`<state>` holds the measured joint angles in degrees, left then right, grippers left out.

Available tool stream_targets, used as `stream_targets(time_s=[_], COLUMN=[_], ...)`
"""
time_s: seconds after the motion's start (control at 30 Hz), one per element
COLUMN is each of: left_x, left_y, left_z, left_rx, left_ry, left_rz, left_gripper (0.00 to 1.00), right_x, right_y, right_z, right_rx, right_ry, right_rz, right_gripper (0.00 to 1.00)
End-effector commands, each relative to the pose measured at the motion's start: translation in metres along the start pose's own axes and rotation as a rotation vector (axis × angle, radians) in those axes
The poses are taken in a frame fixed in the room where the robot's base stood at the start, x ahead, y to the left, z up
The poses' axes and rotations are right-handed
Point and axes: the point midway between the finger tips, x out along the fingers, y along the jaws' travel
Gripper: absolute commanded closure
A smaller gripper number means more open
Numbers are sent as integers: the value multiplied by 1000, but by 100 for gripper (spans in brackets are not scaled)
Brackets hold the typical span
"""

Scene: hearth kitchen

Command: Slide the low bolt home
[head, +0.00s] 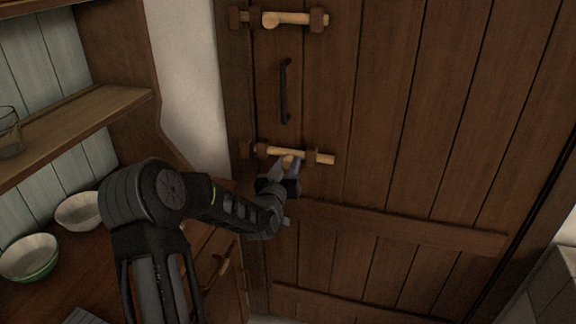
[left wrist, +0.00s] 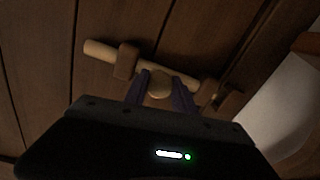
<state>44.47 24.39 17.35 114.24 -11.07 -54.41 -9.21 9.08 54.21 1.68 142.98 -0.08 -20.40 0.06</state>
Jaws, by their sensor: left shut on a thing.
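The low bolt (head: 325,159) is a pale wooden rod lying across the brown plank door, held in dark wooden brackets. Its right end sticks out past the right bracket (head: 312,157). Its left end reaches the left bracket, close to the keeper (head: 245,150) at the door's left edge; I cannot tell that it enters the keeper. My left gripper (head: 288,163) comes from below and is shut on the bolt's round knob. In the left wrist view the knob (left wrist: 160,86) sits between the two fingers, and the rod (left wrist: 101,51) runs behind them. My right gripper is not in view.
A black door handle (head: 285,90) and an upper bolt (head: 290,19) are above. At left stand a wooden shelf (head: 90,115), a glass (head: 10,132) and two bowls (head: 29,257) on a counter. The door face right of the low bolt is clear.

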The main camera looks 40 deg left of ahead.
Motion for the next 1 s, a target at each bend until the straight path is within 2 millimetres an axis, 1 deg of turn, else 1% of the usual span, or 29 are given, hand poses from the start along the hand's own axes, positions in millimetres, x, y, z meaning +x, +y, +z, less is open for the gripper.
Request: stream_targets(time_s=[0.2, 0.27, 0.33, 0.57, 0.6, 0.83, 1.0], left_x=[2, 2, 2, 2, 2, 2, 2], left_y=[-37, -44, -47, -49, -49, -48, -46], left_z=[-2, -5, -7, -8, -8, -8, -8], left_rx=[3, 2, 1, 1, 1, 1, 1], left_ry=[5, 5, 2, 2, 2, 2, 1], left_rz=[-6, -6, -5, -8, -8, -7, -4], left_gripper=[100, 100, 100, 100, 66, 47, 47], right_x=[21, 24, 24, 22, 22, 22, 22], right_y=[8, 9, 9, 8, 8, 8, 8], right_z=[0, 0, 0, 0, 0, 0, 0], right_rx=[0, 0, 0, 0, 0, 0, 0], right_ry=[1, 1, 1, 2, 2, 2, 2], right_rz=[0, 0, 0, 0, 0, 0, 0], right_gripper=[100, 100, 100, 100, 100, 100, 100])
